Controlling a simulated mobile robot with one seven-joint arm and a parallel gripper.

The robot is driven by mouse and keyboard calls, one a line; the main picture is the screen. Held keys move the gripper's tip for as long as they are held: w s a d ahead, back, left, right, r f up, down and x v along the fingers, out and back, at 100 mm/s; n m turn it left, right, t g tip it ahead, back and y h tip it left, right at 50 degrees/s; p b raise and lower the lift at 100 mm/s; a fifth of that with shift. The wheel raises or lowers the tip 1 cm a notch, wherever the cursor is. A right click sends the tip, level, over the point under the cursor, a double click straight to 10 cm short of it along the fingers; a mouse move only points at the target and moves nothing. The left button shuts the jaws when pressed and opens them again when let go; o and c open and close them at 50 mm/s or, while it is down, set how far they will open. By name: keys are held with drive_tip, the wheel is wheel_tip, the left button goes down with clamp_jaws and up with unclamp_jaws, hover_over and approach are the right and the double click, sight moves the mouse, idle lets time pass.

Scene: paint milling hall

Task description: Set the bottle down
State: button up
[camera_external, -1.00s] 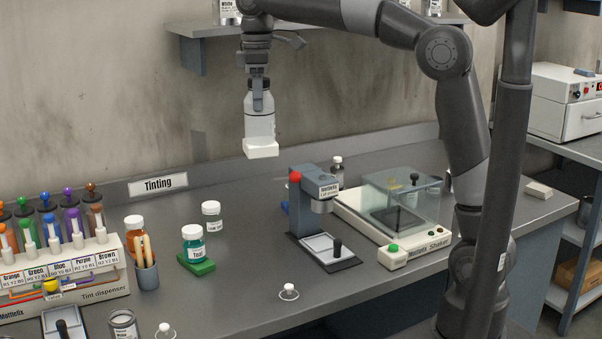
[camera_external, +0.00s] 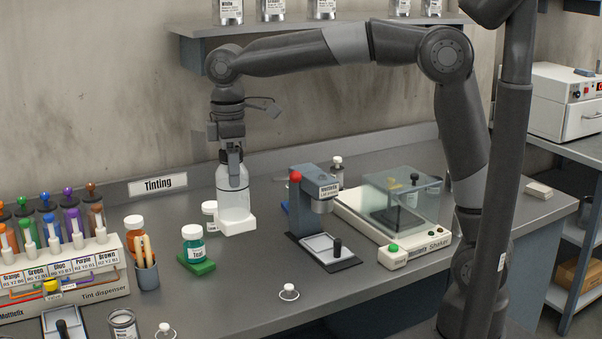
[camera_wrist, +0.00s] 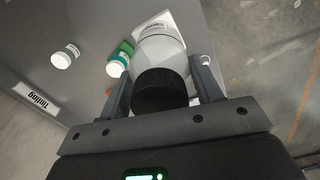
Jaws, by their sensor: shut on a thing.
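The bottle (camera_external: 233,203) is pale with a dark cap and stands upright in a white square base (camera_external: 235,222). My gripper (camera_external: 233,170) is shut on the bottle's upper part, pointing down. In the wrist view the bottle (camera_wrist: 163,52) lies between the two fingers, its black cap nearest the camera and the white labelled base (camera_wrist: 155,22) beyond it. The base is low over the bench (camera_external: 265,265), in the Tinting area. I cannot tell whether it touches the bench top.
A teal jar (camera_external: 193,240) on a green block (camera_external: 200,266) stands to the left front. A red-knobbed device (camera_external: 304,205) stands to the right. Bench in front of the bottle is clear.

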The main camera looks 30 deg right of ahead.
sight(230, 198)
drive_tip(key=f, duration=0.7)
drive_tip(key=shift+s+a, duration=0.15)
drive_tip(key=shift+a, duration=0.2)
drive_tip(key=s+a+f, duration=0.4)
drive_tip(key=a+f, duration=0.6)
drive_tip(key=shift+s+f, duration=0.2)
drive_tip(key=shift+s, duration=0.1)
drive_tip(key=shift+f, duration=0.15)
drive_tip(key=o, duration=1.2)
wheel_tip(230, 198, up, 12)
drive_tip(key=shift+r, duration=0.15)
